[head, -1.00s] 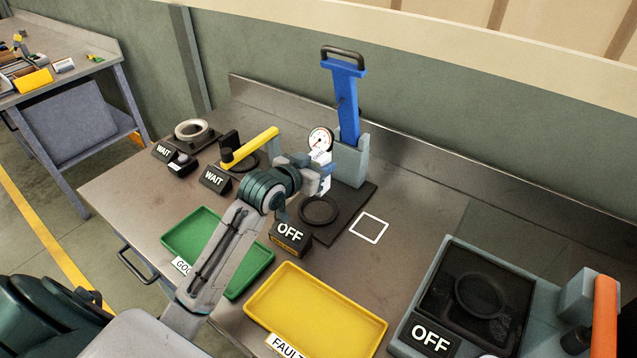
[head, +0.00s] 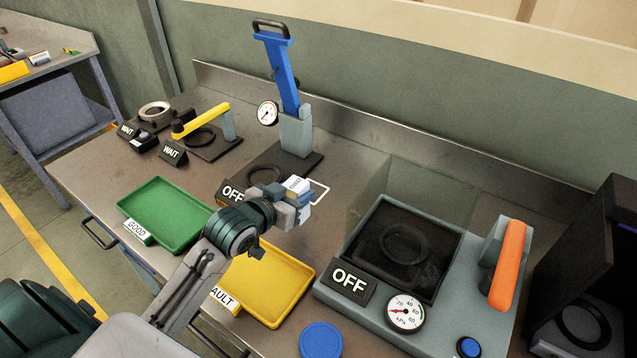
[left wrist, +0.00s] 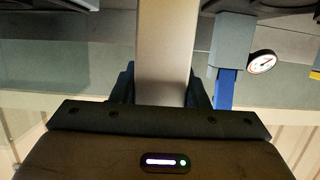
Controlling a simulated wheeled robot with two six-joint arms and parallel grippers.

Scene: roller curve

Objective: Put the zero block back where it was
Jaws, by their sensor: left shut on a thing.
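My left gripper (head: 296,199) is shut on the zero block (head: 297,185), a pale block whose ends show above and below the fingers. In the left wrist view the block (left wrist: 163,50) stands as a plain grey-beige bar between the dark fingers. A white square outline (head: 326,190) is on the bench just behind and right of the gripper, partly hidden by it. The block appears held above the bench; the exact height cannot be told. My right gripper is not in view.
The blue-levered press (head: 297,130) with a gauge stands behind the gripper, its OFF sign (head: 232,192) to the left. A green tray (head: 165,210) and a yellow tray (head: 285,285) lie in front. A grey OFF tester (head: 462,300) with an orange handle is at right.

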